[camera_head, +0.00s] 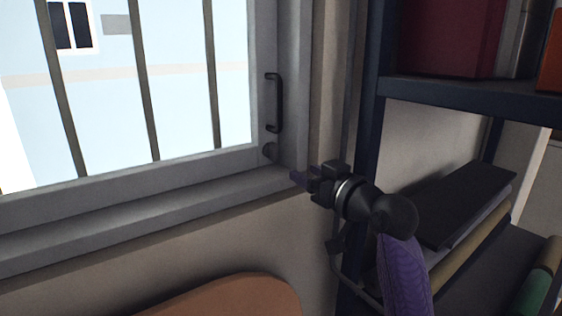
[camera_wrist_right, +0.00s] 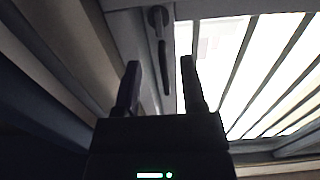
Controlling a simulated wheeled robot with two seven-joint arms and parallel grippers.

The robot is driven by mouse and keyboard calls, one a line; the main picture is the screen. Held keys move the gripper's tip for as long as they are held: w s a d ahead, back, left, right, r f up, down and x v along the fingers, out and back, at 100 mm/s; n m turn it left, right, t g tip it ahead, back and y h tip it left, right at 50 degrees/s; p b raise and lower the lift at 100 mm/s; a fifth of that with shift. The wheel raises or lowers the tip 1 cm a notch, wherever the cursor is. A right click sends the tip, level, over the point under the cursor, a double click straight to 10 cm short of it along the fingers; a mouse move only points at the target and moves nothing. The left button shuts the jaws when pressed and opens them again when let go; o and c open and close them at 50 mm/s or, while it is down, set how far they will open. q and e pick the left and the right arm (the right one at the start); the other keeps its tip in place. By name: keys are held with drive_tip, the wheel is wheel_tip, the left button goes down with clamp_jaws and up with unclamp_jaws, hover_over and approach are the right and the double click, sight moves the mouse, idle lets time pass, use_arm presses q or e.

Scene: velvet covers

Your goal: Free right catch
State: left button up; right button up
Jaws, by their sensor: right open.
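The barred window (camera_head: 130,90) fills the left of the head view. My right gripper (camera_head: 303,175) is low and right of the catch, near the sill's right end. In the right wrist view my right gripper (camera_wrist_right: 160,63) is open and empty. The handle (camera_wrist_right: 164,66) shows between its fingers, beyond them, with the catch (camera_wrist_right: 158,17) above. No contact is visible. My left gripper is out of view.
A dark shelf unit (camera_head: 368,120) stands close on the right, with a red box (camera_head: 450,35) above and dark flat items (camera_head: 460,200) below. A brown rounded surface (camera_head: 235,297) is at the bottom. The space before the window is clear.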

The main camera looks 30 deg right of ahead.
sight(277, 155)
drive_tip(key=w+p, duration=0.1)
drive_tip(key=w, duration=0.2)
drive_tip(key=w+p, duration=0.1)
drive_tip(key=w, duration=0.2)
drive_tip(key=w+a+p, duration=0.1)
drive_tip(key=w, duration=0.2)
drive_tip(key=shift+w+r, duration=0.1)
drive_tip(key=shift+r, duration=0.2)
drive_tip(key=shift+w+f, duration=0.1)
drive_tip(key=shift+w, duration=0.4)
drive_tip(key=shift+a, duration=0.1)
drive_tip(key=shift+c, duration=0.3)
clamp_jaws()
